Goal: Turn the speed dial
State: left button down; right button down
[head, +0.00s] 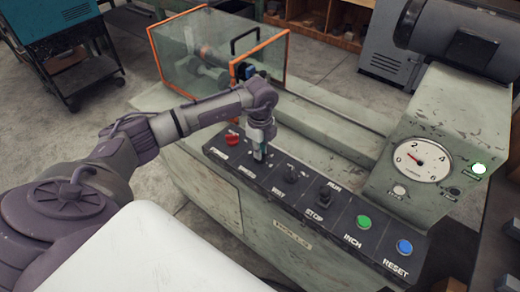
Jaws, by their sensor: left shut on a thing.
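The control panel (318,202) is a dark strip along the front of the grey-green machine. My left gripper (259,153) reaches down from above onto the panel, over the place labelled SPEED. It is shut on the speed dial (258,162), which is small and dark and mostly hidden by the fingers. The way the dial points cannot be made out. The round white gauge (422,160) has a red needle resting at the upper left of its scale, between 0 and 2. My right gripper is not in view.
A red knob (233,137) sits left of the dial. To the right are a dark selector (292,172), the run/stop switch (325,194), a green button (364,222) and a blue button (404,247). An orange-framed clear guard (215,55) stands behind.

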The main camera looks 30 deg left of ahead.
pick_arm(q)
jog(key=shift+w+r, duration=0.1)
jog(key=shift+r, duration=0.05)
jog(key=c, duration=1.2)
grip_release()
notch_tip(320, 180, up, 12)
